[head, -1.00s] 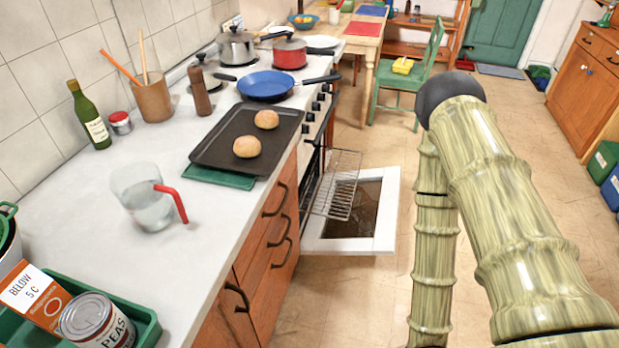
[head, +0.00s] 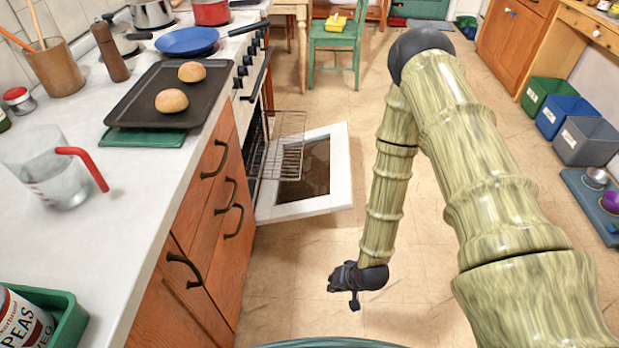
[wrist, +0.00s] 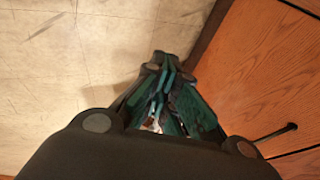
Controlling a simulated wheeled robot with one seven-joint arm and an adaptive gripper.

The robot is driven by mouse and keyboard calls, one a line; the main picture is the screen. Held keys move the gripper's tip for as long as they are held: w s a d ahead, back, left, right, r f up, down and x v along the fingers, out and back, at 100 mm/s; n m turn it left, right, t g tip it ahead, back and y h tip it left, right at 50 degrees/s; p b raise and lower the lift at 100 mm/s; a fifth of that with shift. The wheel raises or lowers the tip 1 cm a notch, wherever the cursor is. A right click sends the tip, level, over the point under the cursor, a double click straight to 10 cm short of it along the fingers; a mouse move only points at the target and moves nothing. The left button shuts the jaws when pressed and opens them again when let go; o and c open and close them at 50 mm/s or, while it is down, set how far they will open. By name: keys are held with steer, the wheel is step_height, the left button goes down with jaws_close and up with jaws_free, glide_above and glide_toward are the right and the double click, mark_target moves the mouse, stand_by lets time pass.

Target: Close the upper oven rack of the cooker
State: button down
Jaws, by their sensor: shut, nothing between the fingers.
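The cooker stands past the wooden drawers, with its oven door (head: 340,180) folded down and open. The upper oven rack (head: 284,150), a wire grid, sticks out of the oven over the open door. My gripper (head: 338,278) hangs low over the floor, nearer to me than the oven door and apart from the rack. In the wrist view my gripper (wrist: 158,62) has its fingers together and empty, over the floor beside a wooden cabinet front. The inside of the oven is mostly hidden.
The wooden drawers (head: 222,185) and worktop (head: 130,215) run along the left. On them are a baking tray with two buns (head: 170,95) and a jug (head: 50,170). A green chair (head: 335,45) stands behind. Bins (head: 565,115) line the right. The middle floor is open.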

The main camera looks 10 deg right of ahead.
steer(key=w+d+f+m+t+y+b, duration=0.1)
steer(key=w+f+m+t+y+b, duration=0.2)
steer(key=w+b, duration=0.75)
steer(key=w+d+f+m+t+b, duration=0.1)
steer(key=w+f+m+t+b, duration=0.25)
steer(key=w, duration=1.25)
steer(key=w+d+r+m+t+y+b, duration=0.1)
steer(key=w+d+t+b, duration=0.2)
steer(key=w+d+b, duration=0.45)
steer(key=w+d+r+m+t+y+b, duration=0.15)
steer(key=w+d+b, duration=0.25)
steer(key=w+b, duration=0.5)
steer(key=w+a+n+b, duration=0.1)
steer(key=w+a+b, duration=0.5)
steer(key=w+a, duration=0.2)
steer(key=w, duration=0.2)
steer(key=shift+w+a+t, duration=0.25)
steer(key=shift+w+t, duration=0.05)
